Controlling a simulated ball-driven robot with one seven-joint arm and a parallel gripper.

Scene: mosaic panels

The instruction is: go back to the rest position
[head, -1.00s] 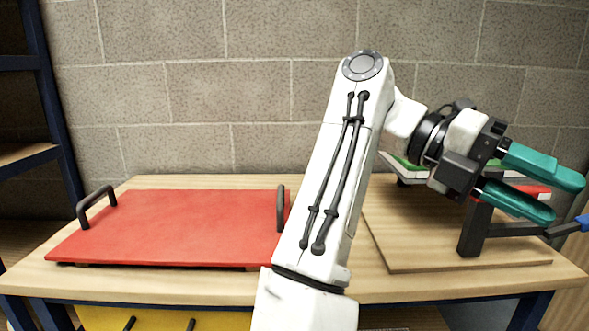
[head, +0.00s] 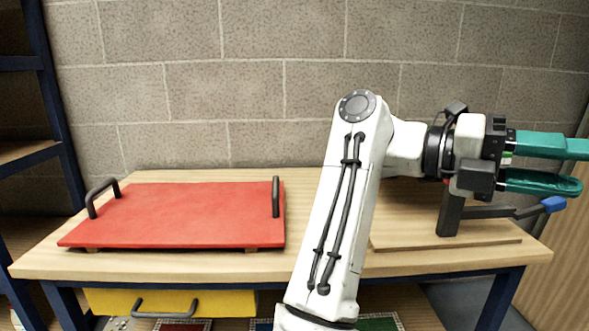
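My gripper (head: 576,167) has two teal fingers and points to the right at the right side of the head view. Its fingers are apart, with nothing visible between them. It hangs in front of the right part of the wooden table (head: 330,178), above a dark stand with a blue-tipped lever (head: 552,204). My white arm rises from the bottom middle and bends right at the elbow.
A red panel (head: 180,215) with two dark handles lies on the table's left. A wooden board (head: 405,238) lies at the right, partly behind my arm. A yellow drawer (head: 220,302) sits below. Blue-framed shelves (head: 48,110) stand at far left.

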